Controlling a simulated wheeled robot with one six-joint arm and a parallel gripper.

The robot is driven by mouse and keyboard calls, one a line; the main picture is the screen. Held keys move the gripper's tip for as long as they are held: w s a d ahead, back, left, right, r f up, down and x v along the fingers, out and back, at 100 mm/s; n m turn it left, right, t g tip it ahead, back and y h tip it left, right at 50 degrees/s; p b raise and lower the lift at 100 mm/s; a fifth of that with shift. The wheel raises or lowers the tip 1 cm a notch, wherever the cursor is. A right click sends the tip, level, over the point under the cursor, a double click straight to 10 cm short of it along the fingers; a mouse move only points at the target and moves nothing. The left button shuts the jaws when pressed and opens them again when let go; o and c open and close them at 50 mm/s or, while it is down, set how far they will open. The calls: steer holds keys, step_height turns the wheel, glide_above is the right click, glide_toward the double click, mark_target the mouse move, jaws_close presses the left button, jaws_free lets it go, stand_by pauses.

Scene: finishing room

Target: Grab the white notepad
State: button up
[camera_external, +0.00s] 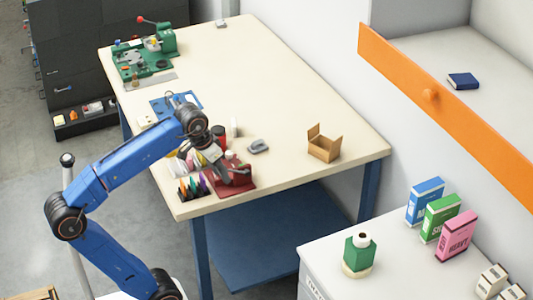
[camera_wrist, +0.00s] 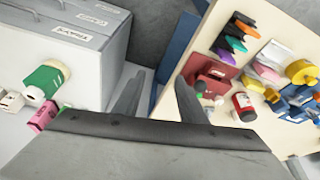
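I cannot pick out the white notepad for certain. A small whitish block (camera_external: 147,121) at the left edge of the cream table may be it, but it is too small to tell. My gripper (camera_external: 238,178) hangs over the near part of the table, by the red holder (camera_external: 232,183). In the wrist view my gripper (camera_wrist: 158,98) shows two dark fingers spread apart, with nothing between them. The red holder (camera_wrist: 206,73) appears to the right of the fingers there.
Coloured items (camera_external: 190,188) stand beside the red holder. An open cardboard box (camera_external: 324,147) and a grey object (camera_external: 258,147) are on the table (camera_external: 285,100). A green bottle (camera_external: 359,252) and several boxes (camera_external: 440,218) stand on the right counter. The table's middle is clear.

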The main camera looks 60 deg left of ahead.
steer(key=w+a+r+n+g, duration=0.1)
steer(key=w+a+r+n, duration=0.25)
steer(key=w+a, duration=0.65)
steer(key=n+g, duration=0.3)
steer(key=n, duration=0.6)
glide_above(234, 122)
step_height(234, 122, down, 7)
steer(key=shift+m, duration=0.25)
steer(key=shift+f, duration=6.45)
jaws_close()
